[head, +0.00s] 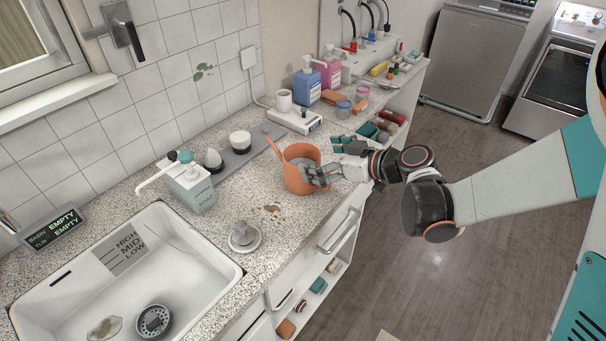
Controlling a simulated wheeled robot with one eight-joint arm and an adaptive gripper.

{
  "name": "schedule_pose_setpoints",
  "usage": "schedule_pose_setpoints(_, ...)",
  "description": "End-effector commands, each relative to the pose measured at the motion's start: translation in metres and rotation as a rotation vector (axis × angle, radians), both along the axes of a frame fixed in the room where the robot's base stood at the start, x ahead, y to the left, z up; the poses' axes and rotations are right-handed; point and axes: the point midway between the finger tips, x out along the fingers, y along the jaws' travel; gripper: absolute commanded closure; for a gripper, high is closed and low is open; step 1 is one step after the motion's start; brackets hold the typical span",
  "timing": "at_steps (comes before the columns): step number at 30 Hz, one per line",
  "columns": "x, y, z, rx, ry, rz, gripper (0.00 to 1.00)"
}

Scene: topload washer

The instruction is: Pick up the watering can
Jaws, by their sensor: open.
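An orange watering can (292,178) stands upright on the speckled counter, right of the sink, with its spout or handle reaching up to the left. My gripper (322,160) is open at the can's right side. One finger shows in front of the can's right part and the other is raised behind it to the right. The fingers hide part of the can's right side. I cannot tell whether they touch it.
A kitchen scale (294,119) and blue and pink bottles (307,86) stand farther back. The sink (215,262) is at left.

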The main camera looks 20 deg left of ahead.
Motion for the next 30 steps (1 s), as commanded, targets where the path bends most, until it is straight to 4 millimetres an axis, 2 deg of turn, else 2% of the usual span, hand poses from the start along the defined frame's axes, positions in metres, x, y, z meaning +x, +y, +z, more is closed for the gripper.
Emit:
schedule_pose_setpoints(8,0.005,0.015,-0.007,0.0,0.001,0.001,0.0)
schedule_pose_setpoints(16,0.017,0.047,-0.02,-0.001,0.001,0.001,0.0)
schedule_pose_setpoints(24,0.018,0.051,-0.02,0.0,0.001,0.0,0.0)
schedule_pose_setpoints(30,0.018,0.051,-0.02,0.0,0.001,0.0,0.45)
